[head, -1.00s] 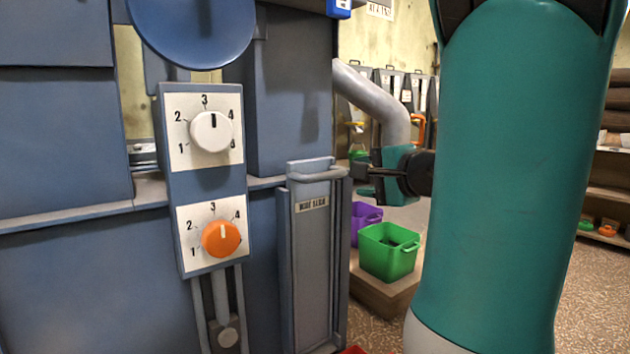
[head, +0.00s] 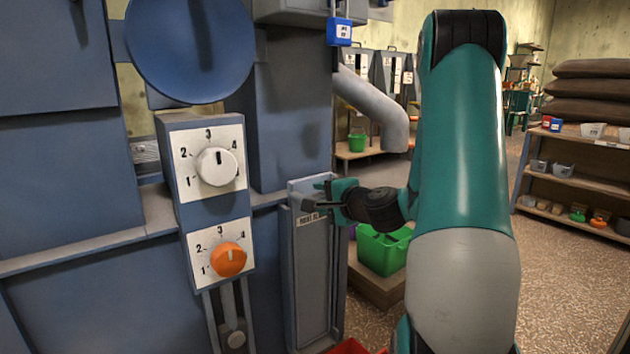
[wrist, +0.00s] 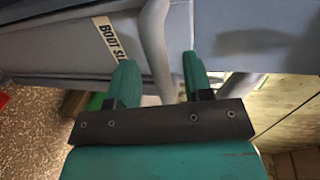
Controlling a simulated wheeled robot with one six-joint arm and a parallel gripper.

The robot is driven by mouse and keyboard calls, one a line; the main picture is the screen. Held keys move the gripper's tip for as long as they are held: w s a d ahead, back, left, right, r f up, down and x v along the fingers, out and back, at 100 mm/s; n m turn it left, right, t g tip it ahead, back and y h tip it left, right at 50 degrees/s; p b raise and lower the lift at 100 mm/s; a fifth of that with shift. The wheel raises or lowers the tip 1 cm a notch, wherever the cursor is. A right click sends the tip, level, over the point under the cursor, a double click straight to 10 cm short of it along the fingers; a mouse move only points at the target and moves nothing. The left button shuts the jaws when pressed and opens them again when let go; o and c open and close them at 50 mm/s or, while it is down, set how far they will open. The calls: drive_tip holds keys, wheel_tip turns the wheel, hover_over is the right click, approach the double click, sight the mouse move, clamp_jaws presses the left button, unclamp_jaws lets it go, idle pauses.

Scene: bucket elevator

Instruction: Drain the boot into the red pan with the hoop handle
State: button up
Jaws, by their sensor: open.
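The boot slide (head: 311,265) is a grey upright panel low on the blue machine, with a label near its top and a bar handle there. My gripper (head: 320,194) is open at the top of the slide and covers much of the handle. In the wrist view, the grey handle (wrist: 155,45) runs between my two open fingers (wrist: 161,72), and the label beside it reads "BOOT SL". The red pan (head: 352,347) shows only as a sliver at the bottom edge below the slide. Its hoop handle cannot be made out.
Left of the slide are a white dial (head: 216,166) and an orange dial (head: 228,260). A green bin (head: 383,252) stands on a low wooden platform behind my gripper. A grey spout (head: 372,105) hangs above. Shelves (head: 580,180) stand at right, with open floor before them.

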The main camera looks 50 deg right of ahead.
drive_tip(key=shift+x, duration=1.95)
clamp_jaws()
